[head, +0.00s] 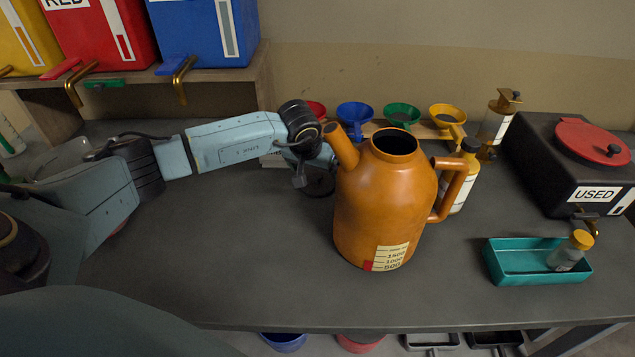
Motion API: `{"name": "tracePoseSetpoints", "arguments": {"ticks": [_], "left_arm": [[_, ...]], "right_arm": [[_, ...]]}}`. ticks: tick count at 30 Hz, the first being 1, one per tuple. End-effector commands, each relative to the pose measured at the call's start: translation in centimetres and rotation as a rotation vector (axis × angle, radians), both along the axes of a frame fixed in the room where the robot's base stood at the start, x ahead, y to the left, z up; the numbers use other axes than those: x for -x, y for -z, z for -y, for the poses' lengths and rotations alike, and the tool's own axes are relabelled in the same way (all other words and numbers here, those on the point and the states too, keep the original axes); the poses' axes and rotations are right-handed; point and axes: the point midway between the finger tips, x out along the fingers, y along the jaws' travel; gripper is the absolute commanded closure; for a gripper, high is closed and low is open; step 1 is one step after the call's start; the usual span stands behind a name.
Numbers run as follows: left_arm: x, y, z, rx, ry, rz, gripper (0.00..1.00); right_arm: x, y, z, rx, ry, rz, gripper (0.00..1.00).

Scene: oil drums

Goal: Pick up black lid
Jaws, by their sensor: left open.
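An orange jug (385,215) with a spout, a side handle and an uncovered round mouth stands upright in the middle of the grey worktop. My left gripper (312,182) reaches in from the left and points down, just left of and partly behind the jug. A dark round shape (321,184) shows at its fingers, partly covered by the jug. It may be the black lid, but I cannot tell for sure, nor whether the fingers touch it. The left gripper is open. My right gripper is out of view.
Red, blue, green and yellow funnels (402,115) stand in a rack behind the jug. A teal tray (515,275) and a black USED box (540,170) are at right. The front worktop is clear.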

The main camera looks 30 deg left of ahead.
Motion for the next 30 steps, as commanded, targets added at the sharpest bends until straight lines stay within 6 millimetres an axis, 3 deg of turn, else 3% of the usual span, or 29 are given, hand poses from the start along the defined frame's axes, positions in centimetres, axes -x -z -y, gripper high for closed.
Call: {"name": "tracePoseSetpoints", "arguments": {"ticks": [6, 15, 25, 30], "left_arm": [[-1.0, 2.4, 0.0, 0.001, -0.001, 0.0, 0.0], [-1.2, 2.8, -0.1, 0.001, 0.0, 0.0, 0.0], [-1.1, 2.7, -0.1, 0.001, 0.0, 0.001, 0.43], [-1.2, 2.7, -0.1, 0.001, 0.0, 0.001, 0.46]], "right_arm": [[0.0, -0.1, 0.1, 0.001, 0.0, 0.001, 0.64], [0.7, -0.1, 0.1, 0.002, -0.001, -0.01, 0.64], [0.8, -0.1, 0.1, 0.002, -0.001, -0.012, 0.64], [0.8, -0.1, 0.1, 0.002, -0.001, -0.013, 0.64]]}}
